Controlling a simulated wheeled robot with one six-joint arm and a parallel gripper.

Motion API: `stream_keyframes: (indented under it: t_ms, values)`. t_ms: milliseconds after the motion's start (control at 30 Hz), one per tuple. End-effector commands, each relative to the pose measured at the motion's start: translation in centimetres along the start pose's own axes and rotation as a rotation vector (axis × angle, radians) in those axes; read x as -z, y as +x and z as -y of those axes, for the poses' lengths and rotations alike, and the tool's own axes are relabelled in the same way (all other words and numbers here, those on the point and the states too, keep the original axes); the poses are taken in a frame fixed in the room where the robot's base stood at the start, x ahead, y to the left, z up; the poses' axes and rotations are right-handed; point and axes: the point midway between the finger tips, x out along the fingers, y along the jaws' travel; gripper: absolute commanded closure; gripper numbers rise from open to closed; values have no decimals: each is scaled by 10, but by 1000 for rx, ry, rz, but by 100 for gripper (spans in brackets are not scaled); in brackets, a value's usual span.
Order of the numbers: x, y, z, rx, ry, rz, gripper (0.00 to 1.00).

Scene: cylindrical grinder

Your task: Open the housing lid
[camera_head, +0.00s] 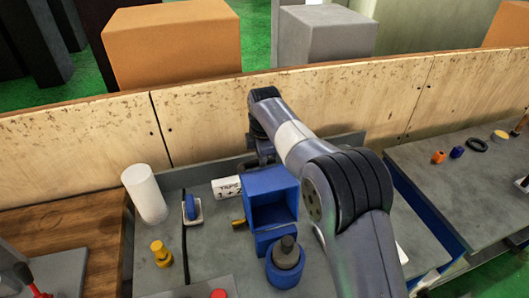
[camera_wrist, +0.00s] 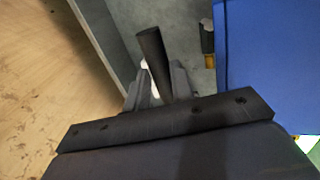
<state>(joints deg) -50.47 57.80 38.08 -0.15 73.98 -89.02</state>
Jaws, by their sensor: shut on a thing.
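The blue housing (camera_head: 250,217) stands on the grey table near the middle of the head view, with an open, dark-blue cavity facing up and toward the camera. A blue surface of it (camera_wrist: 275,60) fills the right of the wrist view. My gripper (camera_wrist: 157,84) is shut on a dark round handle bar (camera_wrist: 152,48), which sticks out beyond the fingers. In the head view my gripper (camera_head: 263,152) is at the far side of the housing and partly hidden by it. Where the bar joins the lid is hidden, and I cannot clearly separate the lid from the housing.
A blue round part with a dark knob (camera_head: 286,252) stands before the housing. A white cylinder (camera_head: 145,193), a blue wheel (camera_head: 191,206), a yellow knob (camera_head: 161,253) and a labelled white roll (camera_head: 226,187) are left. A wooden wall (camera_head: 200,128) runs close behind.

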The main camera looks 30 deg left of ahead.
Motion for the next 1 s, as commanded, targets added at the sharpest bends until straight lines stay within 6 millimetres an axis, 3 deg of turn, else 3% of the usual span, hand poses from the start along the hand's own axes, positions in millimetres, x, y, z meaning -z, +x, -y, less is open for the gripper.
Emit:
stream_keyframes:
  t_ms: [33,533,567,600,800,1000]
  values:
    - [0,-8,-8,-35,0,2,100]
    - [0,-7,-9,-38,0,2,100]
    - [0,-7,-9,-38,0,2,75]
    - [0,-6,-9,-37,0,2,72]
    - [0,-3,-7,-28,0,1,56]
    - [0,-2,-6,-24,0,1,56]
